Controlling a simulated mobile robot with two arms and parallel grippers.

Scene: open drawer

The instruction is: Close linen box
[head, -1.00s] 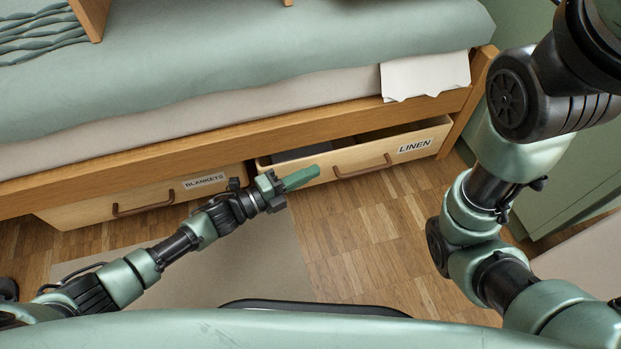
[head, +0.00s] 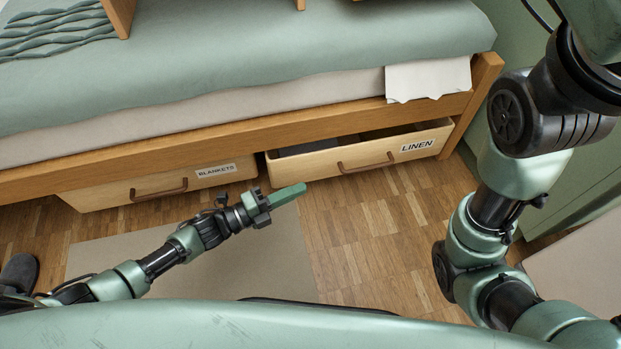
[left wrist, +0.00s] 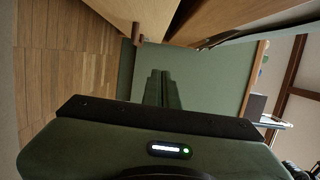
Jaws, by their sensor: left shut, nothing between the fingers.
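The linen box (head: 318,163) is a light wooden drawer under the bed, labelled LINEN, with a brown bar handle (head: 367,164). It stands pulled partly out, and a dark gap shows its inside behind the front. My left gripper (head: 290,194) is shut and empty, in front of and below the linen box's left end, apart from it in the picture. Its closed fingers also show in the left wrist view (left wrist: 162,90). My right arm comes down the right side of the head view; its gripper is not visible.
The blankets box (head: 100,196) sits to the left under the same bed frame (head: 230,137). A beige rug (head: 200,270) lies on the wooden floor below my left arm. A dark slipper (head: 20,272) lies at far left. Floor before the linen box is clear.

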